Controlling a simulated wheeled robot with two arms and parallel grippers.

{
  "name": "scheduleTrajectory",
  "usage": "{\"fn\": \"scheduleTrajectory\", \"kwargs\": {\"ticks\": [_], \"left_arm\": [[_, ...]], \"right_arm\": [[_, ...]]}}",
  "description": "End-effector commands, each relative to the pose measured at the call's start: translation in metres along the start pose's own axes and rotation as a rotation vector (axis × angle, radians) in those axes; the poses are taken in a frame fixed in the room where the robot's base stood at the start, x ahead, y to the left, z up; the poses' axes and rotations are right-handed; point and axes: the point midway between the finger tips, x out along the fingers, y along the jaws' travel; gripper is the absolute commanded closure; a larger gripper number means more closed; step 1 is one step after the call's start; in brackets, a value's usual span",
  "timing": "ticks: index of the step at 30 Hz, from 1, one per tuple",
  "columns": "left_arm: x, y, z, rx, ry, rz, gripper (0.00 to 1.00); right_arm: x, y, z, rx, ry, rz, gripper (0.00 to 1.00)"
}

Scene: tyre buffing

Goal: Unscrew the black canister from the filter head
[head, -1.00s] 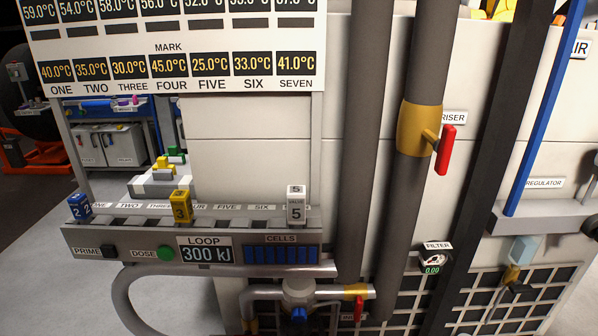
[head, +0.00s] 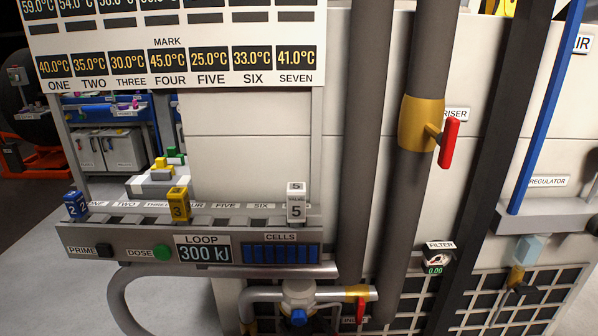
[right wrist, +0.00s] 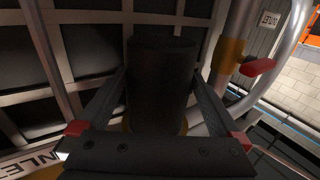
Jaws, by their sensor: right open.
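In the right wrist view, the black canister (right wrist: 160,88) is a dark cylinder in the middle of the picture. My right gripper (right wrist: 161,76) is open, with one finger on each side of the canister; whether either finger touches it I cannot tell. The canister's far end and its joint to the filter head are too dark to make out. In the head view, a FILTER label (head: 440,245) sits above a small gauge (head: 434,260) with a green 0.00 readout. The canister does not show there. Neither gripper shows in the head view.
A red-handled valve (right wrist: 257,67) on a pipe is right of the gripper, near a dark grid panel (right wrist: 80,47). In the head view, the riser pipe (head: 428,55) has a red lever (head: 449,143). A numbered-block rack (head: 150,237) stands at the left.

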Motion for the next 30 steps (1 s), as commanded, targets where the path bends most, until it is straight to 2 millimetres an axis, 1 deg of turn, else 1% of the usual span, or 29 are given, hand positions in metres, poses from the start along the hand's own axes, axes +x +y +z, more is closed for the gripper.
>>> {"fn": "scheduleTrajectory", "kwargs": {"ticks": [5, 12, 20, 21, 23, 27, 29, 30], "left_arm": [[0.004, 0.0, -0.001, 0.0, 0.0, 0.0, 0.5], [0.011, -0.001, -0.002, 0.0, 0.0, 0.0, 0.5], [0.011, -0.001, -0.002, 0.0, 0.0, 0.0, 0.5], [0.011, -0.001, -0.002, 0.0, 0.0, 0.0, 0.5], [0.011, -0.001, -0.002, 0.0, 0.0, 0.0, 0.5], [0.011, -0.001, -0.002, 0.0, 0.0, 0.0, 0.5], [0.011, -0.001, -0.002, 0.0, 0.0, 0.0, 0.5], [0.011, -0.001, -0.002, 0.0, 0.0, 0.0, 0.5]], "right_arm": [[0.0, 0.001, -0.005, -0.001, 0.0, 0.001, 0.0], [0.0, 0.001, -0.017, -0.001, -0.002, 0.003, 0.0], [0.0, 0.001, -0.017, -0.001, -0.001, 0.002, 0.0], [0.0, 0.001, -0.017, -0.001, -0.001, 0.002, 0.04], [0.0, 0.001, -0.017, -0.001, -0.001, 0.002, 0.14], [0.0, 0.001, -0.018, -0.001, -0.001, 0.002, 0.4], [0.0, 0.001, -0.018, -0.001, -0.001, 0.002, 0.5], [0.0, 0.001, -0.018, -0.001, -0.001, 0.002, 0.58]]}}
